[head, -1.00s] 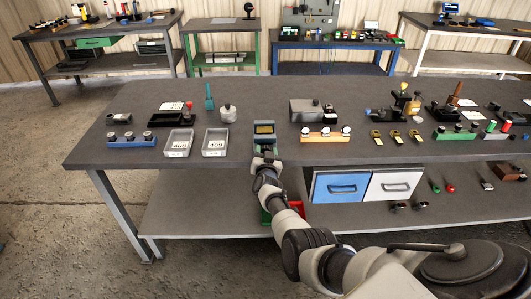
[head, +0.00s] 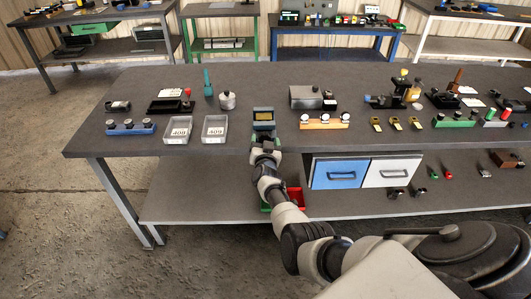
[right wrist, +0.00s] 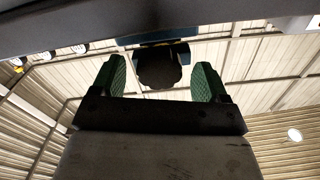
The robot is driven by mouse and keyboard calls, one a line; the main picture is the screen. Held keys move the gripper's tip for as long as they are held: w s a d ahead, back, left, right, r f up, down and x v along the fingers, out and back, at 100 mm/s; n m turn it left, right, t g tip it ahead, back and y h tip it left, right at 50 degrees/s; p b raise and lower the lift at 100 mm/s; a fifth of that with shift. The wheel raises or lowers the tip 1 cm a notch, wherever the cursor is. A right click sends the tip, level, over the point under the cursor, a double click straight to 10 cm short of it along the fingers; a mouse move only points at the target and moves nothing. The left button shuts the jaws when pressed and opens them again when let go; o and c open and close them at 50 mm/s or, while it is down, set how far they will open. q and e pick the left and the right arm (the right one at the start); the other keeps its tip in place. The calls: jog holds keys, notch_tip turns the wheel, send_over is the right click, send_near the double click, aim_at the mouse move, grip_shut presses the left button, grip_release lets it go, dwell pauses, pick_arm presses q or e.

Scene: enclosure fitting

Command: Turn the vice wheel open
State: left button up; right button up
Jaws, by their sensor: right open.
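The vice (head: 264,116) is a small blue-grey block at the front edge of the workbench. Its wheel (right wrist: 160,70) shows in the right wrist view as a dark, round, knobbed shape below a blue part of the vice. My right gripper (right wrist: 160,84) is open, with one green-padded finger on each side of the wheel. Gaps show between the pads and the wheel. In the head view my right gripper (head: 265,148) is at the vice's front and hides the wheel. My left gripper is not in view.
Two clear trays (head: 214,128) stand left of the vice, and an orange block with white-topped knobs (head: 325,121) stands right. Below the bench top are a blue drawer (head: 338,173), a white drawer (head: 391,170) and a red bin (head: 296,197) beside my arm.

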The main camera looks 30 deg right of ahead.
jog(key=p+v, duration=0.1)
jog(key=v, duration=0.8)
jog(key=shift+s+p, duration=0.25)
jog(key=shift+p, duration=0.05)
jog(key=shift+a, duration=0.15)
jog(key=s+a+f+n+g+y, duration=0.2)
jog(key=s+a+f+n+y, duration=0.15)
jog(key=s+f, duration=0.4)
jog(key=s+a+f+n+g+y, duration=0.2)
jog(key=s+a+f, duration=0.25)
jog(key=f, duration=0.55)
jog(key=s+a+f+n+g+y, duration=0.2)
jog(key=s+a+f+y, duration=0.15)
jog(key=s+f, duration=0.45)
jog(key=s+f+n+g, duration=0.1)
jog(key=s+f, duration=0.3)
jog(key=s, duration=0.6)
jog(key=s+a+f+n+g, duration=0.1)
jog(key=s+f+g, duration=0.3)
jog(key=s, duration=0.7)
jog(key=s+f+n+g, duration=0.2)
jog(key=s+f, duration=0.3)
jog(key=s, duration=0.6)
jog(key=shift+a+g, duration=0.35)
jog(key=shift+g, duration=0.35)
